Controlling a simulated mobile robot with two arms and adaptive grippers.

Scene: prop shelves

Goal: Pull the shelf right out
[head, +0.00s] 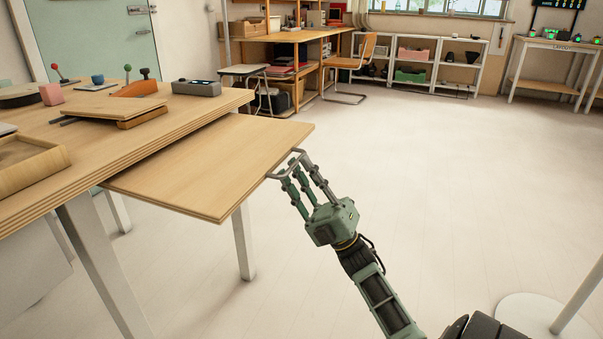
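The shelf (215,163) is a flat light-wood board that sticks out from under the wooden table top, well out on the right side. A grey metal bar handle (272,176) is on its outer edge. My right gripper (296,174), green and grey, reaches up from the lower right. Its fingers are at the handle and look closed around the bar; the fingertips are partly hidden there. The shelf's inner end is hidden under the table top. My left gripper is not in view.
The table (165,118) carries a wooden tray (30,163), boards, a pink block (52,94) and a grey box (196,88). White table legs stand below. The floor right of the shelf is clear. A white round base with a post (545,318) is at lower right.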

